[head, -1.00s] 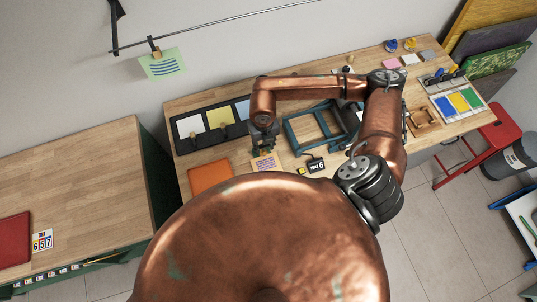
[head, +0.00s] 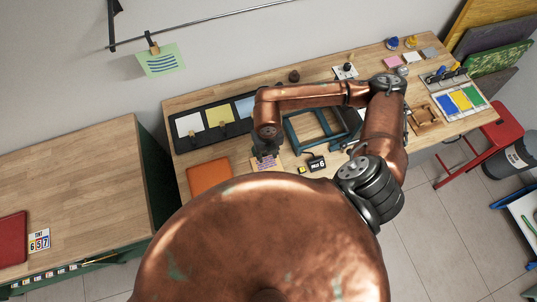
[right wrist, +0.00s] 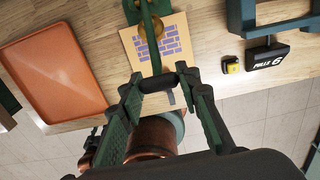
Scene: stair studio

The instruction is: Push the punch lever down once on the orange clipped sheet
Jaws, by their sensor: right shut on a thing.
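The orange clipped sheet (right wrist: 180,32) with a purple brick pattern lies on the bench at the top of the right wrist view. In the head view only part of it (head: 258,165) shows beside my gripper. A green punch lever (right wrist: 153,45) with a brass round part reaches across the sheet toward me. My right gripper (right wrist: 160,82) is shut on the lever's dark bar handle (right wrist: 157,83). In the head view my right gripper (head: 266,157) is low over the sheet's near side and hides most of the punch. My left gripper is not in view.
An orange tray (head: 210,178) lies left of the sheet. A small yellow button block (right wrist: 231,65) and a black "PULLS 6" counter (right wrist: 267,57) stand to the right. A blue frame (head: 292,134) stands behind them. The bench's front edge is close.

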